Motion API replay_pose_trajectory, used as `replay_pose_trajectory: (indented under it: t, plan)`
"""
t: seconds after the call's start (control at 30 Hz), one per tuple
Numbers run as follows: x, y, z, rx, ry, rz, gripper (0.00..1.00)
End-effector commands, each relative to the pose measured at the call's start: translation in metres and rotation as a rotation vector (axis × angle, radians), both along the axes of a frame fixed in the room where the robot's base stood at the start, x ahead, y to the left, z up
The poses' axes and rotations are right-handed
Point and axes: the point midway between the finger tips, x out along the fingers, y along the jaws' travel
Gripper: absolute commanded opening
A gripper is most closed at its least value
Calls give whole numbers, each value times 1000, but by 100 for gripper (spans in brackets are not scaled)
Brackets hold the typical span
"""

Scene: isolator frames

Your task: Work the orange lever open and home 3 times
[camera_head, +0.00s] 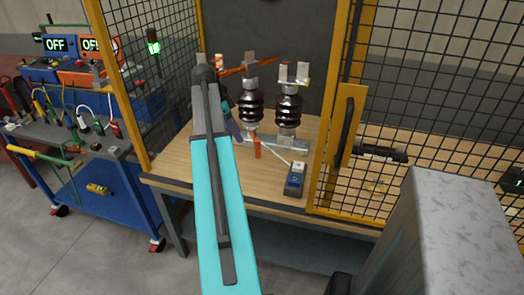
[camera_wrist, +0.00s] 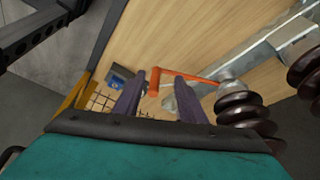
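The orange lever (camera_wrist: 188,75) shows in the wrist view as a thin bar with a bent end piece, running from near a metal fitting at the base of a brown ribbed insulator (camera_wrist: 242,108). In the head view a short upright orange part (camera_head: 257,148) stands in front of the left insulator (camera_head: 250,105). My gripper (camera_wrist: 160,76) has two dark purple fingers spread apart. The lever's bent end shows in the gap between them, and I cannot tell whether either finger touches it. In the head view my arm partly hides my gripper (camera_head: 232,122).
A second insulator (camera_head: 288,108) stands to the right, and an orange bar (camera_head: 238,70) runs at the top. Yellow-framed mesh panels (camera_head: 430,110) flank the opening. A blue cart (camera_head: 105,205) stands left.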

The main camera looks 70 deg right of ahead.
Motion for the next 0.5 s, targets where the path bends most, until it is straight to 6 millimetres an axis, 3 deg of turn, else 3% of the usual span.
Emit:
replay_pose_trajectory:
  t: [0.1,0.2,0.5]
  plan:
    - [-25,-15,16,-24,0,-97,37]
    - [-36,-20,22,-36,2,-139,37]
    - [-39,-21,24,-39,2,-154,37]
